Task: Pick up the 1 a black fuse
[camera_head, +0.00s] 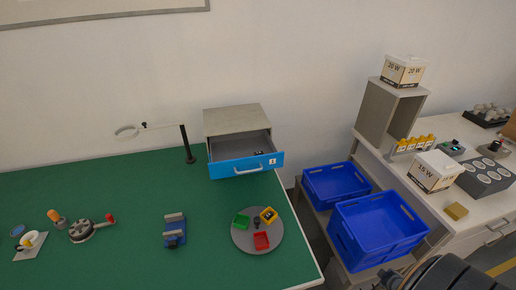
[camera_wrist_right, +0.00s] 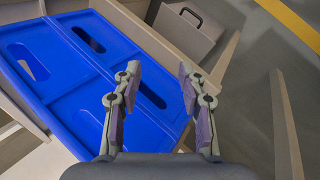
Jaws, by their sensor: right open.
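I cannot make out a black fuse for certain. A small dark item (camera_head: 257,224) sits among the green, yellow and red trays on a round grey plate (camera_head: 240,241), too small to identify. The drawer (camera_head: 246,165) with a blue front and a small label stands pulled open on the green table; small things inside are unclear. My right gripper (camera_wrist_right: 158,78) is open and empty, above blue crates in the right wrist view, away from the table. My left gripper is not in view.
Two blue crates (camera_head: 378,230) stand right of the green table (camera_head: 120,190). A ring lamp (camera_head: 187,145), a blue fixture (camera_head: 174,232) and a crank wheel (camera_head: 84,231) stand on it. White boxes (camera_head: 436,171) and a grey socket block (camera_head: 487,177) sit on the right bench.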

